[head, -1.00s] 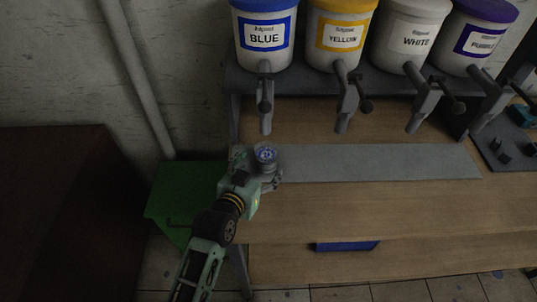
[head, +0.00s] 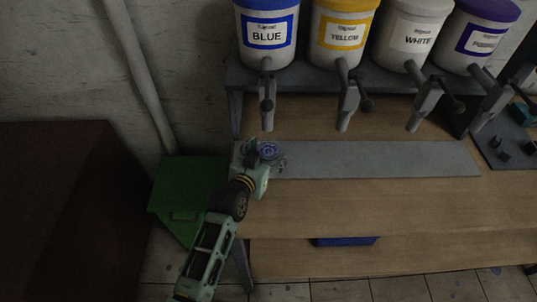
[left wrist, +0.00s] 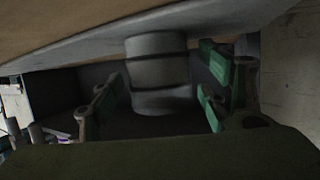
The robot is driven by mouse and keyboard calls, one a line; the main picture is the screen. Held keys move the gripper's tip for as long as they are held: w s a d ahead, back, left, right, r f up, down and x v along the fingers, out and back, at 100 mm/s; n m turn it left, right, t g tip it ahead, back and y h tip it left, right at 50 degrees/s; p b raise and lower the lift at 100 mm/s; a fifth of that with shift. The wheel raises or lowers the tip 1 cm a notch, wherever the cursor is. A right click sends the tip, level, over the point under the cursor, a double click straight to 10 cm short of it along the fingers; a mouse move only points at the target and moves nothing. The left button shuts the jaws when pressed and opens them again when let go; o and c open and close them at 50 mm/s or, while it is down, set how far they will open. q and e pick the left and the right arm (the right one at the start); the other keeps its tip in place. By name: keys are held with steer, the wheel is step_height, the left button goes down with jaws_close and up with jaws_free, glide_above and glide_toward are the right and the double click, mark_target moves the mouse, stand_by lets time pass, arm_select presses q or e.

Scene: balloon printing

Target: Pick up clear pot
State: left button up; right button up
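The clear pot (head: 269,151) stands on the grey strip below the blue dispenser, with blue showing inside it. In the left wrist view the pot (left wrist: 157,72) looks like a grey cylinder between my fingers. My left gripper (head: 262,155) is at the pot's left and front side and partly covers it. In the left wrist view its green fingers (left wrist: 162,88) stand on both sides of the pot, with narrow gaps visible, so it looks open around it. My right gripper is not in view.
Blue (head: 267,35), yellow (head: 342,35), white (head: 411,38) and purple (head: 481,40) dispensers with taps stand above the bench. The grey strip (head: 390,160) is clear to the right. A green box (head: 183,190) is at the left, and a blue item (head: 345,241) sits lower down.

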arm_select(q)
steer(key=c, duration=1.1)
steer(key=shift+r, duration=0.1)
steer(key=shift+c, duration=0.8)
steer(key=shift+r, duration=0.1)
